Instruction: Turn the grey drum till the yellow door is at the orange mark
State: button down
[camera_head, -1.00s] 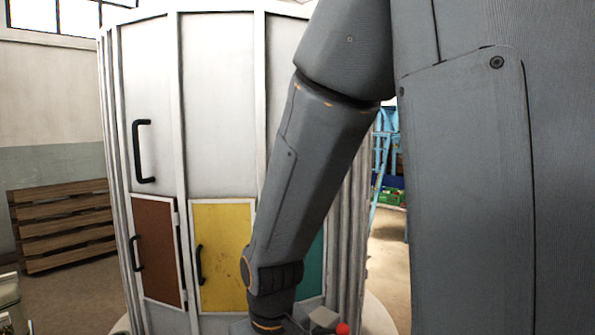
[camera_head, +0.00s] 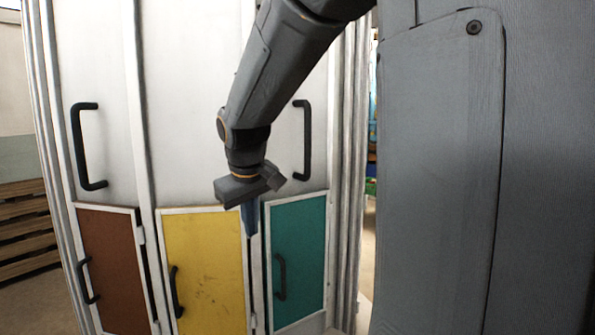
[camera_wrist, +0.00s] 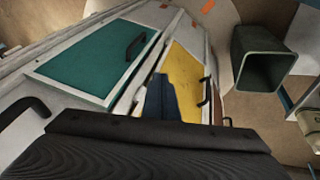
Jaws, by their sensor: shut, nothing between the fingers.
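The pale grey drum (camera_head: 190,100) stands upright in front of me in the head view. The yellow door (camera_head: 203,270) is low on its face, between a brown door (camera_head: 112,260) and a teal door (camera_head: 298,258). Each has a dark handle. My gripper (camera_head: 250,228) is shut and empty, pointing down before the edge between the yellow and teal doors. I cannot tell if it touches the drum. In the wrist view my fingers (camera_wrist: 162,98) overlap the yellow door (camera_wrist: 183,80). An orange patch (camera_wrist: 208,6), perhaps the orange mark, lies at the top edge, apart from the yellow door.
A dark open bin (camera_wrist: 262,58) stands on the floor beside the drum in the wrist view. Two large black handles sit higher on the drum, one left (camera_head: 84,147) and one right (camera_head: 303,140). Wooden slats (camera_head: 28,230) stand at the far left.

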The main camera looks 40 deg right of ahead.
jog(key=w+d+r+t+h, duration=0.1)
jog(key=d+r, duration=0.4)
jog(key=r, duration=0.3)
jog(key=d+r+h, duration=0.2)
jog(key=d+r, duration=0.4)
jog(key=r, duration=0.3)
jog(key=w+d+f+p, duration=0.4)
jog(key=w+d+f, duration=0.1)
jog(key=d+f, duration=0.2)
jog(key=shift+d+f+m, duration=0.2)
jog(key=shift+d+m, duration=0.1)
jog(key=shift+d, duration=0.25)
